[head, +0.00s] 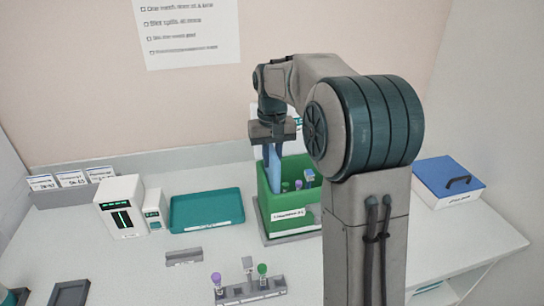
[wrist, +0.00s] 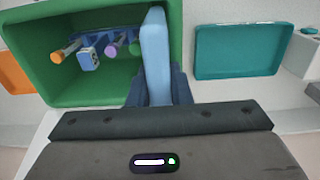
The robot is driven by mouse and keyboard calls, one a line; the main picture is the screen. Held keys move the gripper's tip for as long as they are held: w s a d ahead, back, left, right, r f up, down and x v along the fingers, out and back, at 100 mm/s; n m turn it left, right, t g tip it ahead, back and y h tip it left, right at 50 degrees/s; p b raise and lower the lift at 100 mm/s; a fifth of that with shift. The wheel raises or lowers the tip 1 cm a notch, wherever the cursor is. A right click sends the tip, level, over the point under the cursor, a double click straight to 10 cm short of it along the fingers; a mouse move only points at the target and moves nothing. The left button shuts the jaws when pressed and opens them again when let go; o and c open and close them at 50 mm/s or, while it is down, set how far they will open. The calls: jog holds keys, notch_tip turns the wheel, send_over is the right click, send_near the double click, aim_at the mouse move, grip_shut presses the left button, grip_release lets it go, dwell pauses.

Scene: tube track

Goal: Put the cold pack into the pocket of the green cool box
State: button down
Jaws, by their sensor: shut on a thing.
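My gripper (head: 272,143) points down and is shut on the cold pack (head: 274,168), a light blue flat slab held upright. The green cool box (head: 290,228) stands open below it, and the pack's lower end reaches over or into the left part of its opening. In the wrist view, the pack (wrist: 155,45) stands between the dark blue fingers (wrist: 157,88) and overlaps the right part of the cool box (wrist: 60,97). Tubes with orange, blue, purple and green caps stand in a blue rack inside. I cannot make out the pocket clearly; the pack and gripper hide part of that side.
A teal tray (head: 206,224) lies left of the cool box, with white devices (head: 123,206) beyond it. A tube rack (head: 250,291) stands in front. A blue-lidded box (head: 448,178) is at the right. My arm hides the bench right of the cool box.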

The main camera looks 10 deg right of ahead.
jog(key=shift+f, duration=0.2)
jog(key=shift+f+b, duration=1)
jog(key=shift+f, duration=0.4)
jog(key=shift+f, duration=0.3)
